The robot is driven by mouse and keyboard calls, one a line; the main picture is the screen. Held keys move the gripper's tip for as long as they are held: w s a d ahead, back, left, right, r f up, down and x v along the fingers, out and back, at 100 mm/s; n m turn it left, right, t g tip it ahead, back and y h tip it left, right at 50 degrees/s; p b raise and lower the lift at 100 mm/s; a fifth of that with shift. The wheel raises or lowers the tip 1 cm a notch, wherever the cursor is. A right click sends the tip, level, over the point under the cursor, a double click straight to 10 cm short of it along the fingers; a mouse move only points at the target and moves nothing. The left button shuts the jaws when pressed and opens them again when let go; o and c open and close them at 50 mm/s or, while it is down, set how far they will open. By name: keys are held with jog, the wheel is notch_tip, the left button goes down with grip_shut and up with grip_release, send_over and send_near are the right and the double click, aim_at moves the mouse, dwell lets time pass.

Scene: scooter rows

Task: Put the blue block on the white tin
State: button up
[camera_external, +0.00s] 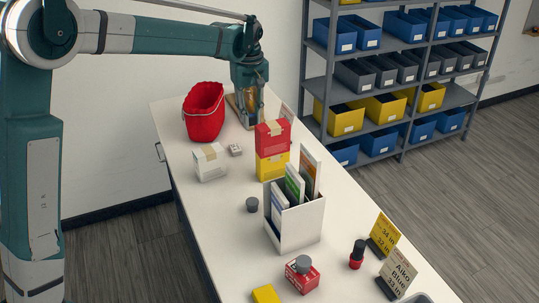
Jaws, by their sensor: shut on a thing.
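My gripper (246,116) is at the far end of the white table, pointing down. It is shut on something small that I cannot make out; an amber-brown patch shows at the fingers. I cannot pick out the blue block; it may be hidden by the gripper. No thing is clearly the white tin. A white box (209,163) with a tan strip stands nearer on the left side of the table, apart from the gripper.
A red bag (204,112) stands left of the gripper. A red box (272,135) sits on a yellow box (270,168) in front of it. A white holder (293,226) with upright booklets stands mid-table. A brown board (233,110) lies by the gripper. Shelving stands behind.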

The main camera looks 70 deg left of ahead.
jog(key=w+a+f, duration=0.1)
jog(key=a+f, duration=0.1)
jog(key=a, duration=0.9)
send_over(235, 147)
notch_tip(235, 147, down, 12)
jog(key=shift+f+p, duration=0.3)
jog(key=shift+f, duration=0.15)
jog(key=shift+f, duration=3.1)
jog(key=shift+f, duration=0.1)
jog(key=shift+f+p, duration=0.35)
jog(key=shift+f, duration=1.45)
jog(key=shift+f, duration=0.15)
